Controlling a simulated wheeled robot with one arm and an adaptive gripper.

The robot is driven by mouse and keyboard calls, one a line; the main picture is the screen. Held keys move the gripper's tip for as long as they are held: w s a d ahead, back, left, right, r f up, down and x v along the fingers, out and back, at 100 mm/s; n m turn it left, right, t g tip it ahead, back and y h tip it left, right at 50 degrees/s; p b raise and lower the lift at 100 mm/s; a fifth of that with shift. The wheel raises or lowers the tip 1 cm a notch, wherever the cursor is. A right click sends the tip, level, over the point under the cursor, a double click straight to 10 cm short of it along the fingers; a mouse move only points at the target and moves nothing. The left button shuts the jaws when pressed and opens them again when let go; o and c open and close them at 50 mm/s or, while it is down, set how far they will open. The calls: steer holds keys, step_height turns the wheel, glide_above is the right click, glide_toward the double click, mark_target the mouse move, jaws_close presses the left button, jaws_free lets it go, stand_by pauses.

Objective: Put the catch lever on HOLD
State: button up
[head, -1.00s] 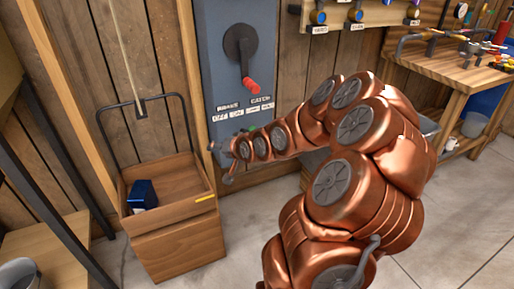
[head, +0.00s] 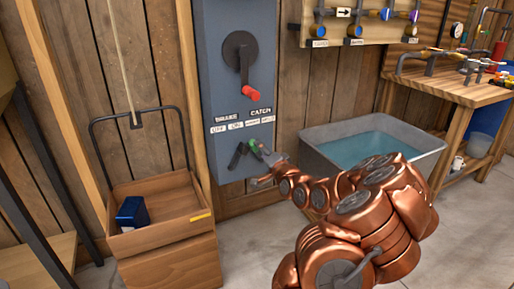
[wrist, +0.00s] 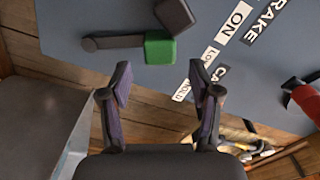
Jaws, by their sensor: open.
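The catch lever, a dark bar with a green end block (wrist: 160,48), is on the grey-blue panel just ahead of my gripper (wrist: 161,80). Its green end (head: 253,146) also shows in the head view, below the labels. In the wrist view it lies nearer the LOOSE label (wrist: 210,56) than the HOLD label (wrist: 181,90). My gripper is open, its fingers spread around the space before the green block, with nothing visible between them. In the head view my gripper (head: 266,160) is close to the lever; contact cannot be told.
A dark brake lever (head: 237,156) is right beside the catch lever. A red-handled crank (head: 250,94) hangs higher on the panel (head: 212,60). A water trough (head: 430,137) stands right. A wooden box (head: 165,240) with a blue block (head: 132,213) stands left.

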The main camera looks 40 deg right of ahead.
mark_target(257, 150)
steer(key=shift+b+x, duration=0.35)
steer(key=shift+x, duration=2.05)
steer(key=shift+c, duration=0.2)
jaws_close()
